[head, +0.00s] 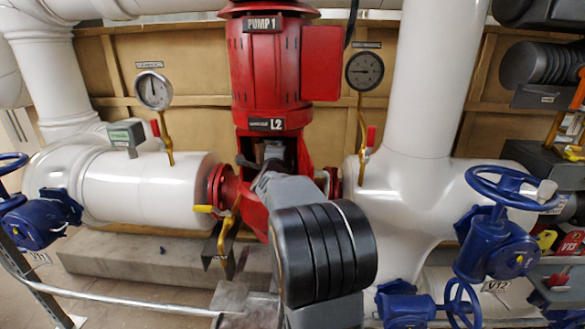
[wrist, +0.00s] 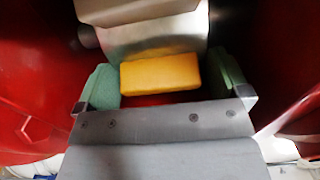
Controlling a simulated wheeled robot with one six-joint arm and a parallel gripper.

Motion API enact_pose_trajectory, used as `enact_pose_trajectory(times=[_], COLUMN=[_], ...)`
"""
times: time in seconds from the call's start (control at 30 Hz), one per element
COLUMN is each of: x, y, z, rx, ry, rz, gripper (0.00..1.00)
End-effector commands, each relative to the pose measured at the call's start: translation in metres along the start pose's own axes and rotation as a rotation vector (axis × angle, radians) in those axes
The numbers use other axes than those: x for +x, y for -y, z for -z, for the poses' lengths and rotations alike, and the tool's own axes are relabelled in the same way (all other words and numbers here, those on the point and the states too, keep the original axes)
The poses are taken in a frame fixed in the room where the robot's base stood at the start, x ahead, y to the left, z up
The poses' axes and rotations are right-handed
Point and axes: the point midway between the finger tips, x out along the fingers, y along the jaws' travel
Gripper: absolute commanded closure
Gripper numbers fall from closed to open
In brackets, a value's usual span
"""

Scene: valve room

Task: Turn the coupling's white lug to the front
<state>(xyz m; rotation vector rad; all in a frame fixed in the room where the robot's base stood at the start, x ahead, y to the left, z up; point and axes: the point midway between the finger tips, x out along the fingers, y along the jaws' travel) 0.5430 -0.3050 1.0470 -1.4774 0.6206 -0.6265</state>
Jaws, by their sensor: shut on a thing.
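The coupling (wrist: 155,42) is a grey metal cylinder between the red walls of the pump frame in the wrist view. A yellow lug (wrist: 160,73) stands out from it toward me. My gripper (wrist: 162,80) has its green-padded fingers on either side of this lug and is shut on it. In the head view my gripper (head: 273,153) reaches into the opening of the red pump (head: 268,65), below the L2 plate. My arm hides most of the coupling there. I see no white lug in either view.
Red frame walls (wrist: 40,60) stand close on both sides of my gripper. White pipes (head: 140,185) with gauges run left and right of the pump. Yellow-handled valves (head: 204,208) sit low at its left. Blue handwheels (head: 505,185) stand at the right.

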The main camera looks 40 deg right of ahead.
Motion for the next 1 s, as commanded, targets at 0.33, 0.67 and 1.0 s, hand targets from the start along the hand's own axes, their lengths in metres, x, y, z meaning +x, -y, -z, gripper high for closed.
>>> enact_pose_trajectory(times=[0.33,0.67,1.0], x=[-0.003,-0.002,-0.041], y=[0.000,0.000,0.001], z=[-0.006,-0.004,-0.003], rx=[-0.005,-0.004,-0.003], ry=[0.030,0.025,0.027], rz=[-0.003,-0.003,-0.001], gripper=[0.48,0.00,0.00])
